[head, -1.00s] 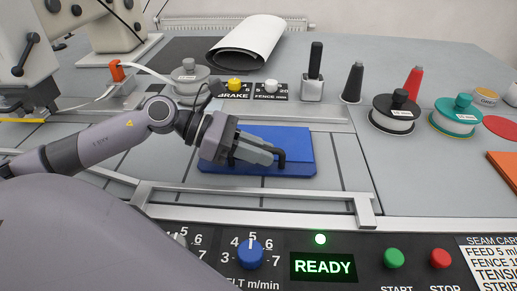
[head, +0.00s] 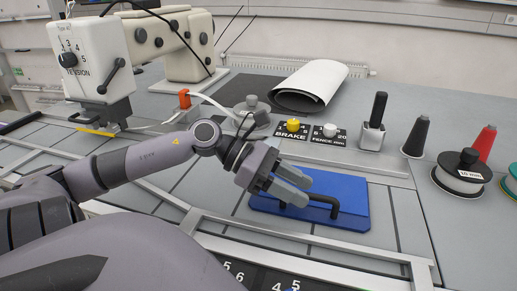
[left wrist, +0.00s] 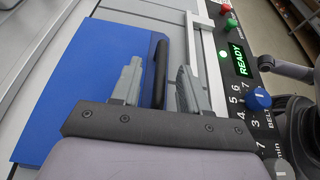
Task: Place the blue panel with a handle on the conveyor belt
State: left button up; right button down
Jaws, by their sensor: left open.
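The blue panel (head: 350,188) lies flat on a grey surface with dark seams (head: 405,215), between metal rails; it also shows in the left wrist view (left wrist: 85,70). I cannot tell for certain that this surface is the conveyor belt. The black handle (head: 322,203) stands up from the panel. My left gripper (head: 305,190) is open at the handle, over the panel. In the left wrist view, the handle (left wrist: 161,72) runs between its two grey fingers (left wrist: 158,85), with gaps visible. Contact cannot be made out. My right gripper is out of view.
A metal rail (head: 330,243) runs in front of the panel. Behind it are the brake knob (head: 292,125), fence knob (head: 330,130) and a black-handled tool (head: 374,125). A sewing machine (head: 90,60) stands at the left. Spools, including a black-topped one (head: 462,172), stand at the right.

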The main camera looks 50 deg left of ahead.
pick_arm(q)
jog(key=shift+b+v, duration=0.35)
jog(key=shift+v, duration=3.85)
jog(key=shift+d, duration=0.1)
